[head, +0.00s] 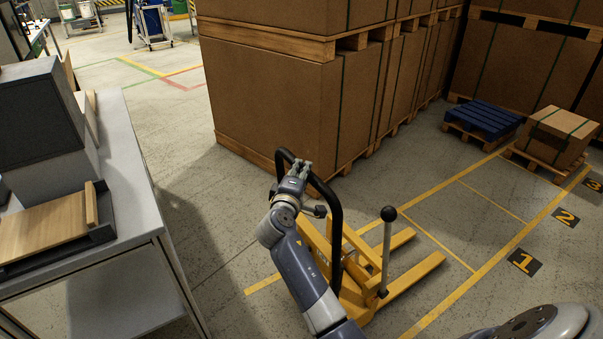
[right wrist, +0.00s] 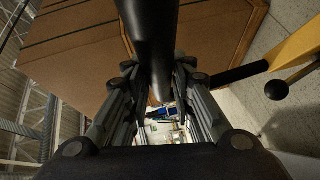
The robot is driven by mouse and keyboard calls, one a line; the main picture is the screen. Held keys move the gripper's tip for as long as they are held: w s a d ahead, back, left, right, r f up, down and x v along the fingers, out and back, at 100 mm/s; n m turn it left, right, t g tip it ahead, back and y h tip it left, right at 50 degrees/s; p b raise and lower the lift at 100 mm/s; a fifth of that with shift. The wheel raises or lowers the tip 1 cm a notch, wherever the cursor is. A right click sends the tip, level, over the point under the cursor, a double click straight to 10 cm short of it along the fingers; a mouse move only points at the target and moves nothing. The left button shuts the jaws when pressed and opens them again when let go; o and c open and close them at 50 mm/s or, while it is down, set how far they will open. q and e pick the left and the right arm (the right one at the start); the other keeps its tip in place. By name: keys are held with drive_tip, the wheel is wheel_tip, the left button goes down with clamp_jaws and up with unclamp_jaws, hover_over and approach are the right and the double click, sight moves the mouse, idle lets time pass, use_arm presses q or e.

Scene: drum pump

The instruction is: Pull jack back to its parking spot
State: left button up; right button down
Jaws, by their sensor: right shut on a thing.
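The yellow pallet jack (head: 365,285) stands on the floor at the lower middle of the head view, its forks (head: 415,271) pointing up and right. Its fork tips lie inside the yellow-lined area near the floor mark 1 (head: 524,262). My right gripper (head: 296,170) is shut on the left upper part of the jack's black loop handle (head: 337,225). In the right wrist view the dark handle bar (right wrist: 150,40) runs between the fingers. A lever with a black knob (head: 388,214) rises beside the handle. My arm hides part of the jack. My left gripper is not in view.
Tall brown boxes on pallets (head: 265,100) stand just behind the jack. A grey workbench (head: 145,195) is at the left. A blue pallet (head: 482,120) and a boxed pallet (head: 555,137) stand at the right. Floor between bench and jack is clear.

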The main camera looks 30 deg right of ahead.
drive_tip(key=c, duration=1.7)
unclamp_jaws()
drive_tip(key=shift+f, duration=0.15)
drive_tip(key=o, duration=0.3)
drive_tip(key=shift+d, duration=0.1)
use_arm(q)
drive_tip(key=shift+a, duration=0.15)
use_arm(e)
drive_tip(key=shift+o, duration=0.2)
drive_tip(key=shift+w+f, duration=0.1)
drive_tip(key=shift+w, duration=0.05)
drive_tip(key=v, duration=0.7)
drive_tip(key=shift+s, duration=0.2)
